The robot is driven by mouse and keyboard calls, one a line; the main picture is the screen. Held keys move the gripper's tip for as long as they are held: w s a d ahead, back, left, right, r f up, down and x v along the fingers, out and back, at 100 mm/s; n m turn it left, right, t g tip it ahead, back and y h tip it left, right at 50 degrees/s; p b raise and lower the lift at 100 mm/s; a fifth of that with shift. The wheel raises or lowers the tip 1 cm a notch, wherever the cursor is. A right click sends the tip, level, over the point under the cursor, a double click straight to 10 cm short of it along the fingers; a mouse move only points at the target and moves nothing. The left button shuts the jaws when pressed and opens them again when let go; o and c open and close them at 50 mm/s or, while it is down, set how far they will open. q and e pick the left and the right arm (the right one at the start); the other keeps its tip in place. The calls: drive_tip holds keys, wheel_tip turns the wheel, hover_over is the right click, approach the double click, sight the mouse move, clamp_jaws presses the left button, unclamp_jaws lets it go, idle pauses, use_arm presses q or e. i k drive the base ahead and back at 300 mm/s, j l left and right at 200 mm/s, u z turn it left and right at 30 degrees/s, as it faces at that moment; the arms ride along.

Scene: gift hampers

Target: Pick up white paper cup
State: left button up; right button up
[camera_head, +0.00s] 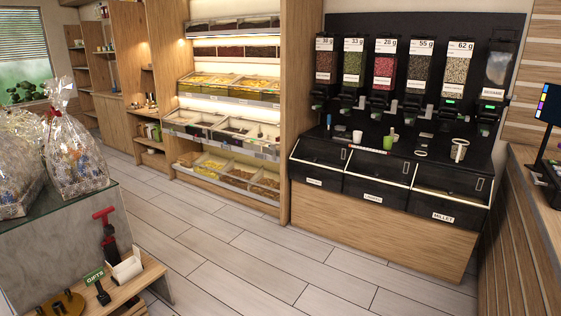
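A small white cup (357,137) stands upright on the black counter (335,148) below the dispensers; it looks like the paper cup, though it is too small to tell the material. A larger pale cup-like container (459,150) stands farther right on the same counter; its exact kind is unclear. A green cup (388,141) stands between them. Neither of my grippers is in view.
Several labelled dispensers (383,63) hang above the counter, with black bins (378,185) at its front. A grey-sided stand (75,240) with wrapped hampers (73,150) is at left. A wooden checkout counter (535,215) is at right. The tiled floor (240,250) between is clear.

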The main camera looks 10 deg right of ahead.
sight(357, 137)
drive_tip(key=i+l+z, duration=0.2)
drive_tip(key=i+z, duration=0.15)
drive_tip(key=i, duration=0.2)
drive_tip(key=i+z, duration=0.35)
drive_tip(key=i, duration=0.2)
drive_tip(key=i+z, duration=0.3)
drive_tip(key=i, duration=0.3)
drive_tip(key=i+j, duration=0.2)
drive_tip(key=i, duration=0.65)
drive_tip(key=i+j+u, duration=0.1)
drive_tip(key=i, duration=0.75)
